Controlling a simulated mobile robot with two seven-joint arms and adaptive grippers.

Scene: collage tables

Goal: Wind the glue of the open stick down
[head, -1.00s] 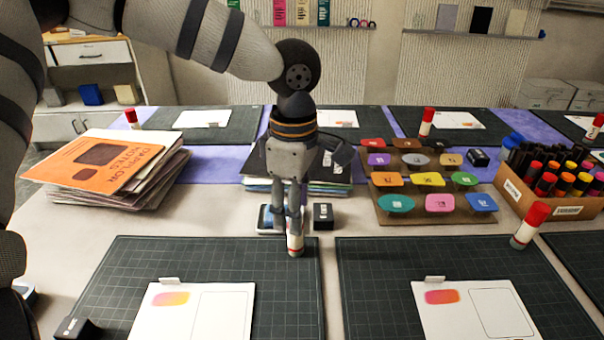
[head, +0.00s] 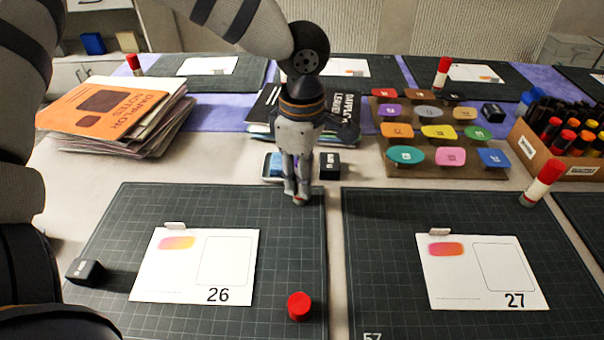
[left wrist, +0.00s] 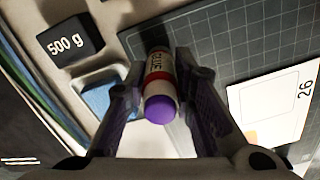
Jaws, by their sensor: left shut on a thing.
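The open glue stick (left wrist: 159,80) shows in the left wrist view, white with a red band and its purple glue end facing the camera. My left gripper (head: 300,196) is shut on it, one finger on each side. In the head view the fingers hide most of the stick, at the far right corner of the mat with card 26. A red cap (head: 300,306) lies apart on that mat (head: 270,215), near its front. My right gripper is out of view.
A black 500 g weight (left wrist: 70,42) and a blue-topped item (head: 273,167) stand close behind the left gripper. Booklets (head: 345,125) lie farther back. Card 26 (head: 180,285) lies on the mat.

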